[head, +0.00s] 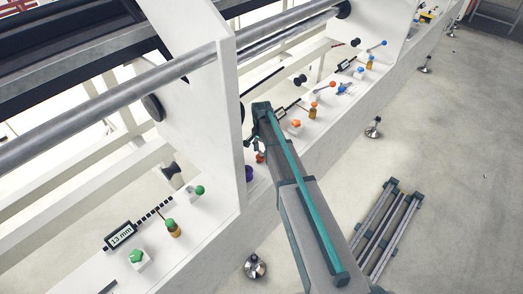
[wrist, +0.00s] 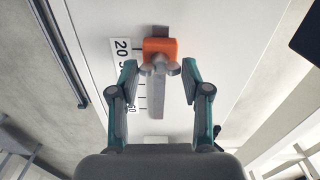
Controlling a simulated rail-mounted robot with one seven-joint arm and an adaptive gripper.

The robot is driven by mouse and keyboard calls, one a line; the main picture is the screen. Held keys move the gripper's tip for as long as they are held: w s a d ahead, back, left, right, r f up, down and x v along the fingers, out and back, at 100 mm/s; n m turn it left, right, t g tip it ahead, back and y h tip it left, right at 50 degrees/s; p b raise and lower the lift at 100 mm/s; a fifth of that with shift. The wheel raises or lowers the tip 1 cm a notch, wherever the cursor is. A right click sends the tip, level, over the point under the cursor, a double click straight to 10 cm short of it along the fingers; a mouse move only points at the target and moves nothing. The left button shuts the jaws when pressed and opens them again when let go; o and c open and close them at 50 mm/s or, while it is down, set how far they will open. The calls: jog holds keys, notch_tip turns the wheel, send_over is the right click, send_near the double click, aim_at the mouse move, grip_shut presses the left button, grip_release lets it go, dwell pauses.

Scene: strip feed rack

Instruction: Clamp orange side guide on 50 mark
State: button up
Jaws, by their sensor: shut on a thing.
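In the wrist view the orange side guide (wrist: 160,47) is a small block on a grey vertical bar (wrist: 157,125) against a white panel. A grey lobed knob (wrist: 160,68) sits on its near side. My gripper (wrist: 160,72) is shut on this knob, one finger at each side. A white scale strip (wrist: 122,46) with black marks runs left of the bar. In the head view my gripper (head: 259,145) is small and largely hidden by my arm at the white rack.
The white rack (head: 228,110) has an upright plate left of my arm and steel rollers behind. Green (head: 137,256), orange (head: 295,124) and blue (head: 370,58) knobs line its front ledge. A display (head: 121,235) reads 13 mm. Grey rails (head: 390,225) lie on the floor at right.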

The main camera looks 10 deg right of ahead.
jog(key=n+b, duration=0.2)
jog(key=n, duration=0.4)
jog(key=shift+n+b, duration=0.3)
jog(key=n+b, duration=0.1)
jog(key=n, duration=0.2)
jog(key=shift+n, duration=1.9)
jog(key=shift+b, duration=0.3)
jog(key=o, duration=1.2)
jog(key=shift+c, duration=0.2)
jog(key=shift+r, duration=0.1)
notch_tip(320, 180, up, 12)
